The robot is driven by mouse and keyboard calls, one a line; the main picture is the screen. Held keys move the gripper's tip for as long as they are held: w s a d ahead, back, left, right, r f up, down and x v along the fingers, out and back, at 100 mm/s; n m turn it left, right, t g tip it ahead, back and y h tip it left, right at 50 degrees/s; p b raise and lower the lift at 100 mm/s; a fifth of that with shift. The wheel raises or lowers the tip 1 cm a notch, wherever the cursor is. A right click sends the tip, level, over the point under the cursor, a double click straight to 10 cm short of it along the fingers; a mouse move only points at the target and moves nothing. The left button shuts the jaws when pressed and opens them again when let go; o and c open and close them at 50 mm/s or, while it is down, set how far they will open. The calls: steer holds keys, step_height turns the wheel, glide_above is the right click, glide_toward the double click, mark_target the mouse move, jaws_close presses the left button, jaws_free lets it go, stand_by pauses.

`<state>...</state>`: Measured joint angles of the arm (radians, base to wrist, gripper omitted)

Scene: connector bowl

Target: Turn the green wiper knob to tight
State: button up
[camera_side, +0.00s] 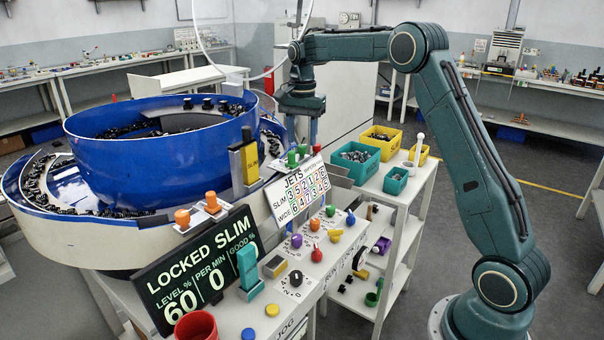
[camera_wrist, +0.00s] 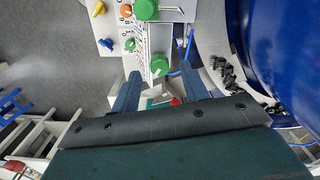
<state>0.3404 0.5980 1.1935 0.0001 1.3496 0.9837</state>
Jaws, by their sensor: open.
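Two green knobs stand close together at the top edge of the score card, a left one (camera_side: 292,159) and a right one (camera_side: 302,150). In the wrist view a larger green knob (camera_wrist: 145,9) is at the top, and a smaller one (camera_wrist: 159,65) lies between my fingers. A third green knob (camera_side: 330,211) is on the white panel, also in the wrist view (camera_wrist: 130,44). I cannot read which is labelled wiper. My gripper (camera_side: 303,140) points down over the pair, open, with its fingers (camera_wrist: 160,72) on either side of the smaller knob. Contact cannot be told.
The blue bowl (camera_side: 160,150) rises close to the left of my gripper. The jets card (camera_side: 298,192) and a yellow-and-black block (camera_side: 243,164) stand near. A dark display (camera_side: 195,270) reads "LOCKED SLIM". Other coloured knobs crowd the white panel (camera_side: 312,270).

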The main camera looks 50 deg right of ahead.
mark_target(302, 145)
step_height(302, 145, up, 12)
steer(key=shift+f, duration=0.15)
stand_by(0.5)
stand_by(0.4)
